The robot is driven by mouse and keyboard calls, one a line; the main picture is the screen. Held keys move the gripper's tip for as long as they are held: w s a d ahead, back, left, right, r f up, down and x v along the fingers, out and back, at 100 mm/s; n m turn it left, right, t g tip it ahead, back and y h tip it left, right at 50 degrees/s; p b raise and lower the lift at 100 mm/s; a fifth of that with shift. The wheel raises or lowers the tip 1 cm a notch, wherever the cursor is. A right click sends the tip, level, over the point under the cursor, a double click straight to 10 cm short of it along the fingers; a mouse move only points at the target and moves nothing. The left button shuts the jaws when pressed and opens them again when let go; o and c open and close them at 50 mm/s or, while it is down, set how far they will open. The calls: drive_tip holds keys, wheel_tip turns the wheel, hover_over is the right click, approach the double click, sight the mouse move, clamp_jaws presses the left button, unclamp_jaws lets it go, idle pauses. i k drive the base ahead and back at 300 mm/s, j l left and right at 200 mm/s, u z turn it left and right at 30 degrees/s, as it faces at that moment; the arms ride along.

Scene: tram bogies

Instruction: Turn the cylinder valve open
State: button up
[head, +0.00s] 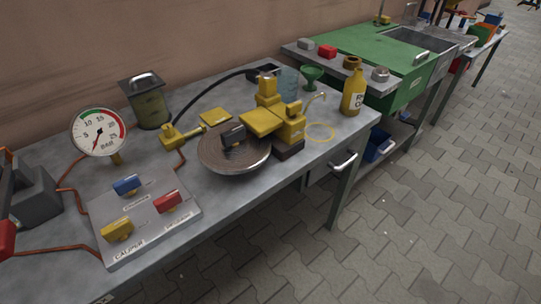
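A grey valve plate (150,232) lies on the bench at the lower left and carries three valve handles. The blue handle (127,185) is at the back, the yellow handle (117,230) at the front left and the red handle (167,202) at the right. The label by the yellow handle reads "CALIPER". The labels by the blue and red handles are too small to read surely, so I cannot tell which is the cylinder valve. A round pressure gauge (99,132) marked BAR stands behind the plate, its needle pointing down near the low end. My gripper is not in view.
A brake disc (236,158) with a yellow caliper assembly (264,121) stands right of the plate. Copper pipes (62,205) run along its left. A grey block (35,195), a lidded canister (147,103) and a yellow bottle (353,92) stand on the bench. Paved floor (420,220) is clear at the right.

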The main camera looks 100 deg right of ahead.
sight(127, 185)
drive_tip(key=k+z, duration=0.15)
drive_tip(key=z, duration=0.25)
drive_tip(key=k+l+z, duration=0.15)
drive_tip(key=z, duration=0.2)
drive_tip(key=k+l+z, duration=0.15)
drive_tip(key=z, duration=0.25)
drive_tip(key=k+l+z, duration=0.1)
drive_tip(key=z, duration=0.3)
drive_tip(key=k+l, duration=0.15)
drive_tip(key=l, duration=0.2)
drive_tip(key=k+l+z, duration=0.15)
drive_tip(key=l, duration=0.2)
drive_tip(key=k+l, duration=0.1)
drive_tip(key=l, duration=0.25)
drive_tip(key=k+l+z, duration=0.15)
drive_tip(key=l, duration=0.25)
drive_tip(key=i+j+u, duration=0.25)
drive_tip(key=j+u, duration=0.25)
drive_tip(key=i+j+u, duration=0.2)
drive_tip(key=u, duration=0.25)
drive_tip(key=i+j+u, duration=0.1)
drive_tip(key=i+u, duration=0.4)
drive_tip(key=k, duration=0.05)
